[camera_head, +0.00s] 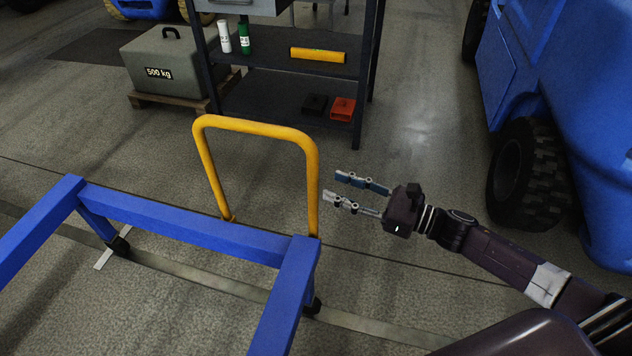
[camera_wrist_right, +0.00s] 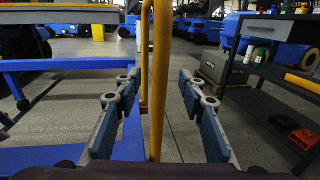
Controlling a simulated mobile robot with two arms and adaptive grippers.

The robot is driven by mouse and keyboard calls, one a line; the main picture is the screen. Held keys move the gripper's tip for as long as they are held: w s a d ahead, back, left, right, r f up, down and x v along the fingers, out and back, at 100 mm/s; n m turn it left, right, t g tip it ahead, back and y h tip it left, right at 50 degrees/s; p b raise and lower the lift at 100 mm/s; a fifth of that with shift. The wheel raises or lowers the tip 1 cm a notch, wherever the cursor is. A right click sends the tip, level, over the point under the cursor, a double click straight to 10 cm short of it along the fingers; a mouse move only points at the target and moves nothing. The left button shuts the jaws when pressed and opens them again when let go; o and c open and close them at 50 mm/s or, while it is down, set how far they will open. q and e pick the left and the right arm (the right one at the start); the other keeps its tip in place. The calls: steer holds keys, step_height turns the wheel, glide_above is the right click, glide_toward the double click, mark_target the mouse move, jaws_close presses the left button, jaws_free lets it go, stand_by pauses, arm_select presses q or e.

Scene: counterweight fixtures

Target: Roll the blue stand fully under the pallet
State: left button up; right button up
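The blue stand (camera_head: 185,222) is a low frame on small black casters at the lower left of the head view. A yellow hoop handle (camera_head: 255,127) rises from its end. My right gripper (camera_head: 335,187) is open and empty, just right of the handle's right post, with a small gap. In the right wrist view, the yellow post (camera_wrist_right: 160,85) shows between the two open fingers (camera_wrist_right: 160,110); whether it is inside their reach is hard to tell. My left gripper is not in view.
A grey 500 kg weight (camera_head: 165,68) stands on a small wooden pallet (camera_head: 181,102) at the back. A dark shelf (camera_head: 285,85) holds bottles and small items. A blue vehicle with a black tire (camera_head: 528,175) stands at the right. Open floor lies between.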

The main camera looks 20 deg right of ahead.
mark_target(313, 177)
steer(key=x, duration=0.7)
steer(key=shift+w+a, duration=0.1)
steer(key=shift+w, duration=0.05)
jaws_close()
